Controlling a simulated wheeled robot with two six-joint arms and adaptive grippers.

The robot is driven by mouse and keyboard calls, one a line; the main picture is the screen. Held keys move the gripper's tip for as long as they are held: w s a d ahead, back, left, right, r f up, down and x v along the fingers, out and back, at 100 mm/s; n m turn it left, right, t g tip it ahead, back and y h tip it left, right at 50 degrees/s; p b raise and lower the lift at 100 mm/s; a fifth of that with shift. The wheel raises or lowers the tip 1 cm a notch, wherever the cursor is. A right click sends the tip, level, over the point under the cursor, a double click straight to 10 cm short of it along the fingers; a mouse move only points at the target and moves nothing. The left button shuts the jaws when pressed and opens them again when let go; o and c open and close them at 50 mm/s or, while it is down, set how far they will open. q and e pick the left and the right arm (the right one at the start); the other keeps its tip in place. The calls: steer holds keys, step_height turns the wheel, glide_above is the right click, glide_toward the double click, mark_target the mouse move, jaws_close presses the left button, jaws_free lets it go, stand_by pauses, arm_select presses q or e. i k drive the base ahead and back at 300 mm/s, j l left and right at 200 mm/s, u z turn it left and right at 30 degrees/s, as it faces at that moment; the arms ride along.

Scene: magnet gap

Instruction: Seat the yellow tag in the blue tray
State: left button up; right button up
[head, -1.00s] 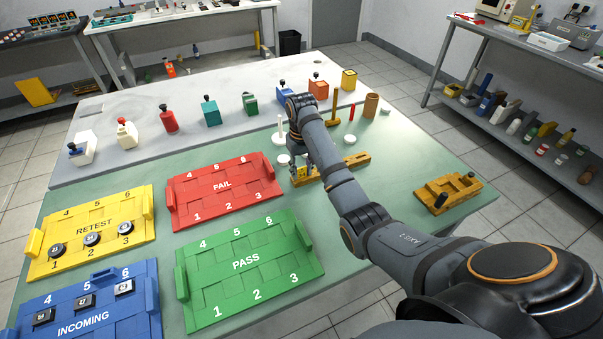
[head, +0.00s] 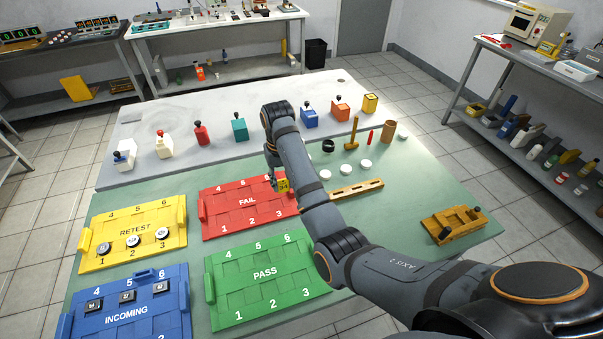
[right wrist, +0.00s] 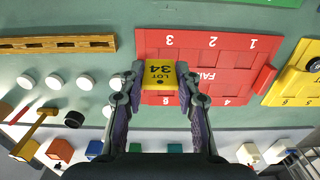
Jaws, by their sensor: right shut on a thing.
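The yellow tag (head: 284,185), marked LOT 34, is held in my right gripper (head: 274,182), above the right end of the red FAIL tray. In the right wrist view the tag (right wrist: 159,73) sits between the two fingers of the gripper (right wrist: 157,92), with the red tray behind it. The blue INCOMING tray (head: 172,315) lies at the near left, its front edge cut off by the frame. Black square pieces (head: 127,297) sit at its 4, 5 and 6. My left gripper is not in view.
The yellow RETEST tray (head: 112,258) holds round pieces. The green PASS tray (head: 262,268) is empty. A wooden rail (head: 355,190), white discs (head: 345,169) and a wooden fixture (head: 453,225) lie to the right. Several bottles and boxes stand along the back.

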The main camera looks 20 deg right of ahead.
mark_target(146, 276)
steer(key=k+j+u, duration=0.2)
steer(key=u, duration=0.25)
steer(key=k+j+u, duration=0.15)
steer(key=u, duration=0.3)
steer(key=j, duration=0.1)
